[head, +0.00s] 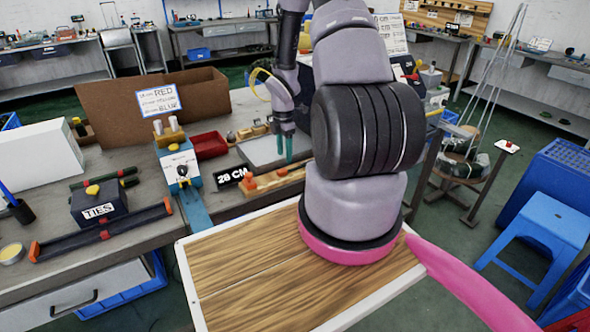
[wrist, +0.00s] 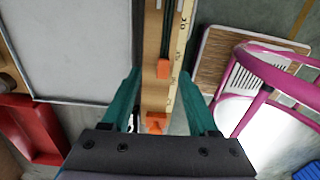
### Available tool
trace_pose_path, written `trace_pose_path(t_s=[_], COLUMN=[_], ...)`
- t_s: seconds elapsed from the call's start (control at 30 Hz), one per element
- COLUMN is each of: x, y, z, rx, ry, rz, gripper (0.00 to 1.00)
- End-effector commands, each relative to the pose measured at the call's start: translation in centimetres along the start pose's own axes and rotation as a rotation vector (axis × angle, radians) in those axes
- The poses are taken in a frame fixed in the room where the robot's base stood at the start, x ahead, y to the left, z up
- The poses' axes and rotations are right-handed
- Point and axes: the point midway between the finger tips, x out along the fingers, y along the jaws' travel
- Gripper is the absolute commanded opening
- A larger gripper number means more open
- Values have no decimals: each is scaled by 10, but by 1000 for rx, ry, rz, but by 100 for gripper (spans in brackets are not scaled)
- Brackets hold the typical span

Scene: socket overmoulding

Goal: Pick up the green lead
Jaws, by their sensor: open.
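My gripper (head: 285,148) points down over the workbench with its teal fingers apart. In the wrist view its open fingers (wrist: 162,88) straddle a wooden measuring rail (wrist: 153,92) with a printed scale. A long dark, greenish strip (wrist: 171,32) lies along this rail beyond the fingertips, its near end by an orange block (wrist: 162,69); it may be the green lead, but I cannot tell for sure. Nothing shows held between the fingers. In the head view the wooden rail (head: 275,181) lies below and beside my gripper, and no lead can be made out on it.
A grey plate (head: 268,151) and a red tray (head: 208,145) lie beside the rail. A "28 CM" sign (head: 233,177), a blue device (head: 179,165) and a "TIES" box (head: 98,205) stand on the bench. A cardboard panel (head: 120,105) stands behind. A blue stool (head: 540,230) is at right.

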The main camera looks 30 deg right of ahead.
Motion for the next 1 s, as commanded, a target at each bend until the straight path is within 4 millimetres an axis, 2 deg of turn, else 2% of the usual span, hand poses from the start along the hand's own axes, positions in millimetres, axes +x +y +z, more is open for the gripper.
trace_pose_path(t_s=[0.17, 0.43, 0.73, 0.77, 0.9, 1.0], x=[14, 52, 58, 58, 57, 57], y=[-2, -6, -6, -6, -6, -6], z=[-1, -4, -4, -4, -4, -4], rx=[0, 0, 3, 3, 3, 2], ry=[0, 0, -1, -1, -1, -1], rz=[-1, -1, 1, 1, 1, 1], gripper=[60, 60, 60, 56, 3, 0])
